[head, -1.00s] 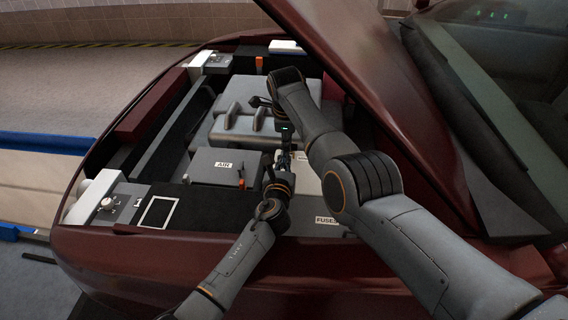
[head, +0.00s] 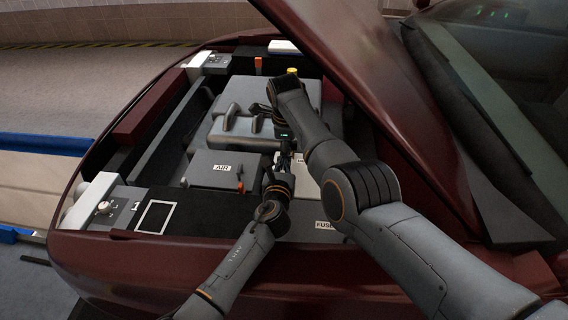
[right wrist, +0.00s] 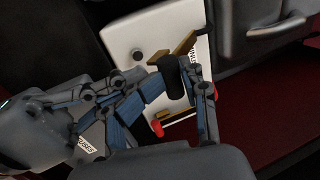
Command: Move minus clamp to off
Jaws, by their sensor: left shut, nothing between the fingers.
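In the right wrist view, a black grip (right wrist: 174,78) joins a brass-coloured bracket (right wrist: 178,47) on a white-topped block (right wrist: 140,32). I take it for the minus clamp; its label is mostly covered. Jointed gripper fingers with blue parts stand on both sides of the grip; whether they touch it is unclear. In the head view, my left gripper (head: 284,162) is shut and empty, low over the engine bay. My right gripper (head: 283,137) is just beyond it, largely hidden by the arms. The clamp is hidden there.
A grey box with an air label (head: 208,172) stands left of the grippers. The raised hood (head: 375,75) is close above my right arm. A handled grey cover (head: 232,130) lies behind.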

